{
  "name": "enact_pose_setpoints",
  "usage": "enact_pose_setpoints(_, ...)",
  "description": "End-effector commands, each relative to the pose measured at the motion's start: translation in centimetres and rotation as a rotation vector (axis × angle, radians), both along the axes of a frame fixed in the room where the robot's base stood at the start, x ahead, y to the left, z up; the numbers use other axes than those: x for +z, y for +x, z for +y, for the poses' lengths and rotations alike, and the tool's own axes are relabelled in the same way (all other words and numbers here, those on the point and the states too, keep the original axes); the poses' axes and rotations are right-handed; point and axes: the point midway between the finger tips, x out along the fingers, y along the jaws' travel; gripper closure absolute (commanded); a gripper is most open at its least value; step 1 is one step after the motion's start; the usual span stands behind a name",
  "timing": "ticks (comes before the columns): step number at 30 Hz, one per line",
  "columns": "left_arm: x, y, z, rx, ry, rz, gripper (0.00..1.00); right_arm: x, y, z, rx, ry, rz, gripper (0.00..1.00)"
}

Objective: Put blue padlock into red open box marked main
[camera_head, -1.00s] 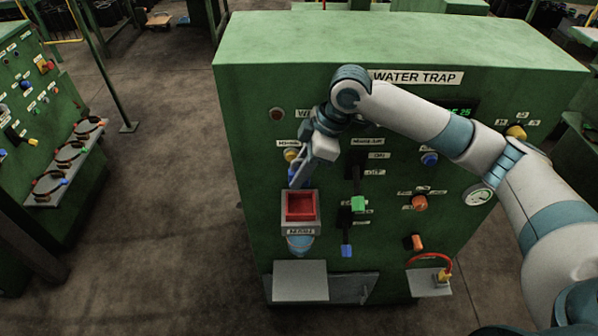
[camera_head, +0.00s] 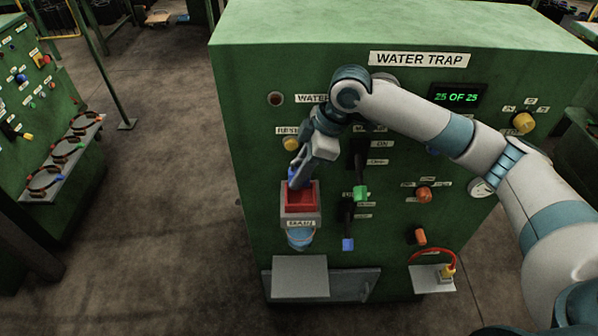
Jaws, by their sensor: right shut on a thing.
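The red open box (camera_head: 301,203) sits in a grey frame on the front of the green machine, with a small label below it that is hard to read. My right gripper (camera_head: 299,176) reaches down from above and is shut on a small blue thing, the blue padlock (camera_head: 297,182), most of which the fingers hide. The padlock is at the back left of the box's opening. I cannot tell whether it is inside the rim or just above it. My left gripper is not in view.
A yellow knob (camera_head: 291,143) is just above the box. Green (camera_head: 361,193) and blue (camera_head: 347,244) handles stick out to its right. A grey shelf (camera_head: 300,277) is below. Open floor lies to the left, before another green panel with a shelf of cable loops (camera_head: 62,160).

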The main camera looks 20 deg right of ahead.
Motion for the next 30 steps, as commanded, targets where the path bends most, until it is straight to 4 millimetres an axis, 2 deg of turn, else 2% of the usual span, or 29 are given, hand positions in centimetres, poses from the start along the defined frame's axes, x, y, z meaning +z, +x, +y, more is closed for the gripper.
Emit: enact_pose_setpoints(30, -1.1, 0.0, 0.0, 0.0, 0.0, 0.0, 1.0, -4.2, 0.0, 0.0, -0.001, 0.001, 0.001, 1.0)
